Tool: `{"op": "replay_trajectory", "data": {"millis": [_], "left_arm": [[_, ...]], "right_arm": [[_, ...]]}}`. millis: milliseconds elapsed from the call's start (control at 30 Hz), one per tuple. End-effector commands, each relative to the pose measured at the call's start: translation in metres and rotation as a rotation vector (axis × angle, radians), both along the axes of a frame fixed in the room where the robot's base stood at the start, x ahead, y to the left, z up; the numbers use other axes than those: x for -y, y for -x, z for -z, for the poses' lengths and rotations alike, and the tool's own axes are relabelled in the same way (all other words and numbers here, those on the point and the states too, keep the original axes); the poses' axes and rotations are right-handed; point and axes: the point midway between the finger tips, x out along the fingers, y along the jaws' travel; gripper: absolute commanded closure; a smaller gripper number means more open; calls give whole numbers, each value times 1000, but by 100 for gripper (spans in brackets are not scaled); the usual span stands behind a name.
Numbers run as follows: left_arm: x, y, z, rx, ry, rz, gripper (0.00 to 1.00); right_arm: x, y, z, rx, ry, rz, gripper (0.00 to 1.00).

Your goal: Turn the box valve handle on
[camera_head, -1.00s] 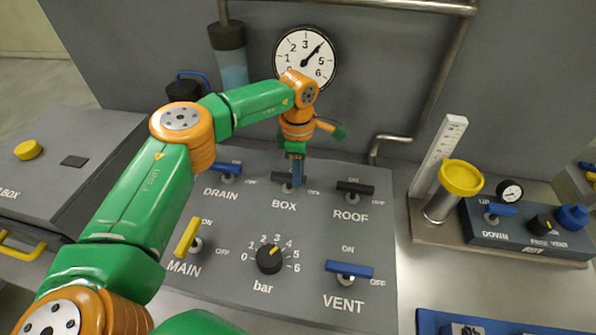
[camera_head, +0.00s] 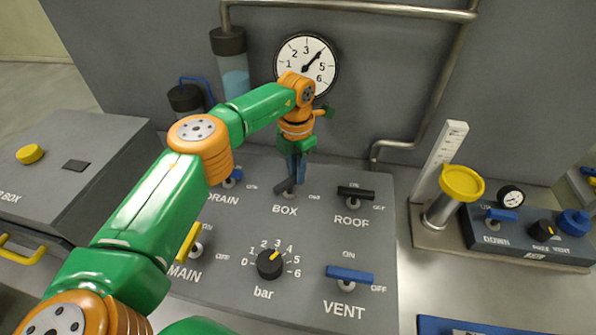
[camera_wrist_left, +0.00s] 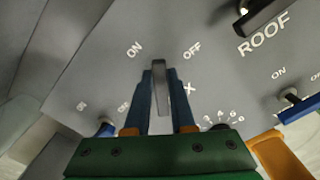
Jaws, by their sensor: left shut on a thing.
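The BOX valve handle (camera_head: 284,187) is a dark lever on the grey panel above the word BOX. It stands slanted, between lying sideways toward OFF and pointing up to ON. In the left wrist view the dark handle (camera_wrist_left: 161,98) lies between the blue fingers, with the ON and OFF labels on either side beyond it. My left gripper (camera_head: 294,176) points down onto the handle and is shut on it; it also shows in the left wrist view (camera_wrist_left: 161,76). The fingers and arm hide part of the handle and its ON label. My right gripper is not in view.
The black ROOF handle (camera_head: 355,191) is close on the right. The blue DRAIN handle (camera_head: 234,178) is partly behind my left arm. The yellow MAIN handle (camera_head: 188,242), bar knob (camera_head: 269,264) and blue VENT handle (camera_head: 349,274) are nearer. A gauge (camera_head: 306,64) hangs behind.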

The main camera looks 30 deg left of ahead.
Motion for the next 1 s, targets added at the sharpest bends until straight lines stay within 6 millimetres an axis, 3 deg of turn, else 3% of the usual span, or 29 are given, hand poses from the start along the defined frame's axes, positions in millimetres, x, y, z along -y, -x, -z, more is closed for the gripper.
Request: {"op": "replay_trajectory", "data": {"millis": [500,1000], "left_arm": [[-10,-2,-1,1,0,-447,100],[-15,-1,-1,2,-1,-652,100]], "right_arm": [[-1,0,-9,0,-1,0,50],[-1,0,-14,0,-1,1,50]]}}
